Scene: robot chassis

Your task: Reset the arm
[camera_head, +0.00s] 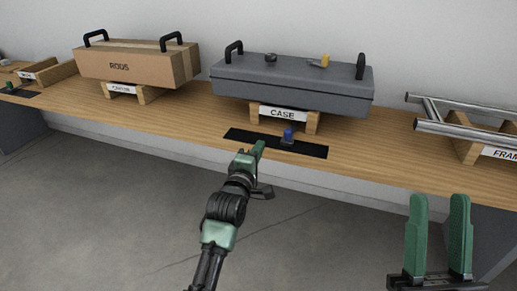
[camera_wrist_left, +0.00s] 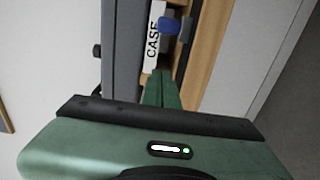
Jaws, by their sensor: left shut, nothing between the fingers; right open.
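My left gripper (camera_head: 258,149) is shut and empty, held in front of the bench by the case stand. Its closed green fingers also show in the left wrist view (camera_wrist_left: 162,90), pointing toward the bench edge. My right gripper (camera_head: 438,232) is open and empty at the lower right of the head view, its two green fingers upright and apart. A small blue-topped object (camera_head: 288,135) stands on a black strip (camera_head: 310,149) just beyond my left fingertips. It also shows in the left wrist view (camera_wrist_left: 168,26).
On the wooden bench (camera_head: 190,115) stand a grey case (camera_head: 290,88) on a stand labelled CASE (camera_head: 282,113), a cardboard box marked RODS (camera_head: 130,62), and a metal tube frame (camera_head: 465,127) at right. The floor (camera_head: 110,215) in front is clear.

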